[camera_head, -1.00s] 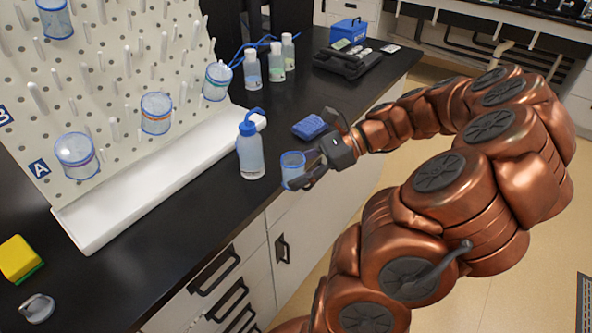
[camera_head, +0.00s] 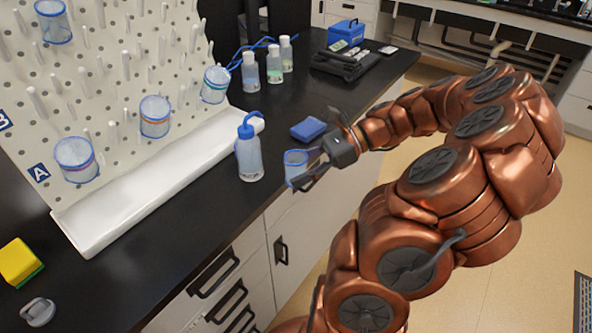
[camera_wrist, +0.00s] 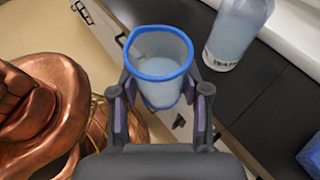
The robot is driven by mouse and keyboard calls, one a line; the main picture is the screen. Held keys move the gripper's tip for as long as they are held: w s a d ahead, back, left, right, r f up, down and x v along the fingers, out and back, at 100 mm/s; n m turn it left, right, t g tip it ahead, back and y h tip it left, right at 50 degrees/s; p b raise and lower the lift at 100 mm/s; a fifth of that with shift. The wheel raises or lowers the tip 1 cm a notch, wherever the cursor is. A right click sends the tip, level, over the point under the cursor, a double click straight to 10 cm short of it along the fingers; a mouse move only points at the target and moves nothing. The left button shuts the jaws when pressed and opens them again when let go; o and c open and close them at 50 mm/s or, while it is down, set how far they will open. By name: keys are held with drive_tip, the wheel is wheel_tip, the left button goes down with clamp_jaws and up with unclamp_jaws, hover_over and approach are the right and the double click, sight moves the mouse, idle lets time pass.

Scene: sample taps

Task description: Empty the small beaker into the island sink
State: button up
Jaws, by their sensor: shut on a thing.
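The small beaker is clear with a blue rim (camera_head: 296,168). My gripper (camera_head: 312,169) is shut on it, and the beaker looks roughly upright at the counter's front edge. In the wrist view the beaker (camera_wrist: 159,62) sits between the two fingers of my gripper (camera_wrist: 160,98), its mouth facing the camera. Its inside looks pale; I cannot tell how much liquid it holds. I see no sink basin in either view.
A blue-capped wash bottle (camera_head: 249,152) stands just left of the beaker. A blue sponge-like block (camera_head: 308,129) lies behind. A pegboard with beakers (camera_head: 105,90) stands over a white trough (camera_head: 150,195). Several small bottles (camera_head: 274,66) stand farther back.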

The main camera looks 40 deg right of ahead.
drive_tip(key=shift+w+d+r+p, duration=0.15)
drive_tip(key=shift+d+p, duration=0.2)
drive_tip(key=shift+d, duration=0.4)
drive_tip(key=shift+w+d+r+p, duration=0.1)
drive_tip(key=shift+w+d+p, duration=0.2)
drive_tip(key=shift+d, duration=0.4)
drive_tip(key=shift+w+d+r+p, duration=0.15)
drive_tip(key=shift+d+p, duration=0.25)
drive_tip(key=shift+d, duration=0.35)
drive_tip(key=shift+s, duration=0.1)
drive_tip(key=o, duration=0.6)
drive_tip(key=c, duration=0.6)
